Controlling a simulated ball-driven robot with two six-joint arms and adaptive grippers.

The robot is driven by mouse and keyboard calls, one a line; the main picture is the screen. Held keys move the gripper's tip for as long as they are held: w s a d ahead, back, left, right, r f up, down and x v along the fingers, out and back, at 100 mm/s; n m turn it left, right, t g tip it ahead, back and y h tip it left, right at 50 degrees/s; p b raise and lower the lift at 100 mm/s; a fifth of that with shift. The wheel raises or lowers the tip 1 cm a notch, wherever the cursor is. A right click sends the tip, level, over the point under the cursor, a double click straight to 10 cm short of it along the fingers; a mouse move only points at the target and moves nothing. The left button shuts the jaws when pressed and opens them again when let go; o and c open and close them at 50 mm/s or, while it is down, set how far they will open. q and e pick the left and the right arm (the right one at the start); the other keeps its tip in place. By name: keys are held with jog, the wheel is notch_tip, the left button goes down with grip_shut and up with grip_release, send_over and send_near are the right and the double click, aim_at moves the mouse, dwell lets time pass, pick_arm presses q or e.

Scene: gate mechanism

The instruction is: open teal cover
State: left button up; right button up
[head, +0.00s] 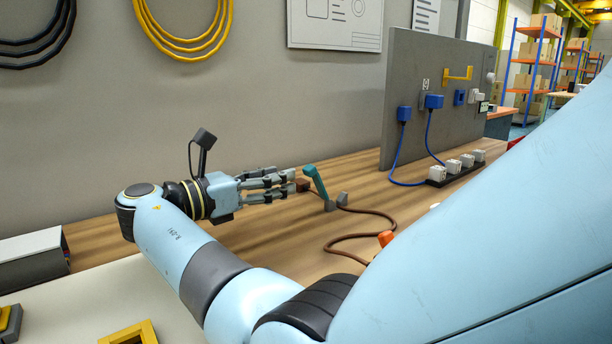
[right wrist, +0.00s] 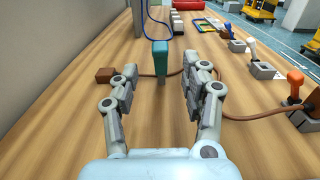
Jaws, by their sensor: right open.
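The teal cover (head: 317,184) stands up at a tilt on the wooden table, hinged near its lower end beside a small grey block (head: 342,198). In the right wrist view the teal cover (right wrist: 161,57) shows as an upright slab just ahead of the fingers, between their two sides. My right gripper (head: 285,184) is open and points toward the cover, close to it; I cannot tell whether it touches. In the right wrist view, nothing is held between the fingers (right wrist: 160,92). A brown block (head: 303,185) is by the fingertips. My left gripper is not in view.
A brown cable (head: 345,240) curls over the table to an orange-handled part (head: 386,238). A grey panel (head: 425,100) with blue plugs stands behind, with a power strip (head: 455,168) before it. A grey box (head: 35,258) is at the left.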

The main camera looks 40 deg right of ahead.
aim_at(305, 170)
jog(key=d, duration=0.5)
jog(key=s+d, duration=0.1)
jog(key=d, duration=0.2)
grip_shut()
